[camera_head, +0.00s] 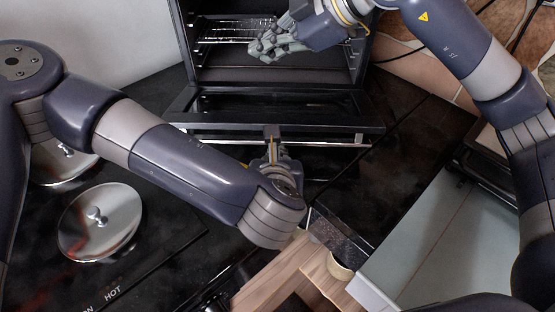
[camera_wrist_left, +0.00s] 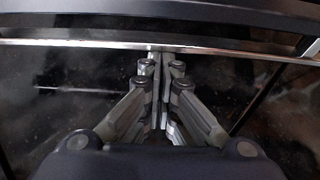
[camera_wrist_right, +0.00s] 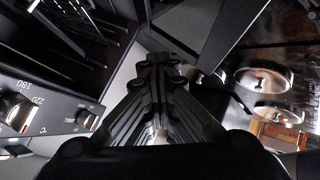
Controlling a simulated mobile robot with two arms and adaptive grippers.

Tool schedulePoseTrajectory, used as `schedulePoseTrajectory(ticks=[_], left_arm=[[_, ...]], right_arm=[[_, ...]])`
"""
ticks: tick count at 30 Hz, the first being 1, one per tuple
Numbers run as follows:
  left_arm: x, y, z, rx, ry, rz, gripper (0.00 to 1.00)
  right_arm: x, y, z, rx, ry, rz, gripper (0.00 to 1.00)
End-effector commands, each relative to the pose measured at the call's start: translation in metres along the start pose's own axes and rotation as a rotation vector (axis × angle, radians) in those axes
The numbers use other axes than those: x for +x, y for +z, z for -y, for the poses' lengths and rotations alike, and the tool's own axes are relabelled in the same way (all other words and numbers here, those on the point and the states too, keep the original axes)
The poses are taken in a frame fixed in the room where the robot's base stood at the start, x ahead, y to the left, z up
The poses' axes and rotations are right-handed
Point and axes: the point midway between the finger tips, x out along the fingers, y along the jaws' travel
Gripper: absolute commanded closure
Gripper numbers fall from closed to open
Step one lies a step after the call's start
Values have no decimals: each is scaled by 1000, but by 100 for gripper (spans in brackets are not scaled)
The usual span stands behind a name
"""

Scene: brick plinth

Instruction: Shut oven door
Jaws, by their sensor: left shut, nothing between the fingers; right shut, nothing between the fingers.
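The black oven (camera_head: 180,38) stands at the back with its cavity open and a wire rack (camera_head: 225,28) inside. Its door (camera_head: 270,103) is folded down towards me, with a chrome handle bar (camera_head: 225,140) along the near edge. My left gripper (camera_head: 272,138) is shut and empty, its tips at the middle of the handle. In the left wrist view its fingertips (camera_wrist_left: 161,66) are just below the bar (camera_wrist_left: 90,43); I cannot tell if they touch. My right gripper (camera_head: 264,46) is shut and empty in front of the cavity, above the door. The right wrist view shows its fingertips (camera_wrist_right: 160,68) near the oven's control panel (camera_wrist_right: 50,112).
A hob with round metal lids (camera_head: 100,220) is on the left. A dark box-like object (camera_head: 340,237) lies near the front centre by a wooden edge (camera_head: 290,268). A pale grey panel (camera_head: 440,225) is on the right. Dark counter lies around the door.

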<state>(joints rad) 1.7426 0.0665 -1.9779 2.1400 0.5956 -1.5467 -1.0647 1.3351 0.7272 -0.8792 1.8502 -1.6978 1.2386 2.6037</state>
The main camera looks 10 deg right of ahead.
Motion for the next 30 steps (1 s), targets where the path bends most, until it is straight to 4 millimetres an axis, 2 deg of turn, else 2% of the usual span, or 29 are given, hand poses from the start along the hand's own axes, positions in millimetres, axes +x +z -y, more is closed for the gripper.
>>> schedulePoseTrajectory(ticks=[2,4,5,17,20,30], left_arm=[[0,1,0,0,0,2,100],[0,1,0,0,0,2,100],[0,1,0,0,0,2,100],[0,1,0,0,0,3,100],[0,1,0,-1,0,3,100],[0,1,0,-1,0,3,100]], right_arm=[[0,0,0,0,0,0,100],[0,0,0,0,0,0,86],[0,0,0,0,0,0,83],[-5,0,-1,0,1,0,83],[-18,0,-1,0,4,0,83],[-89,0,-1,0,4,1,83]])
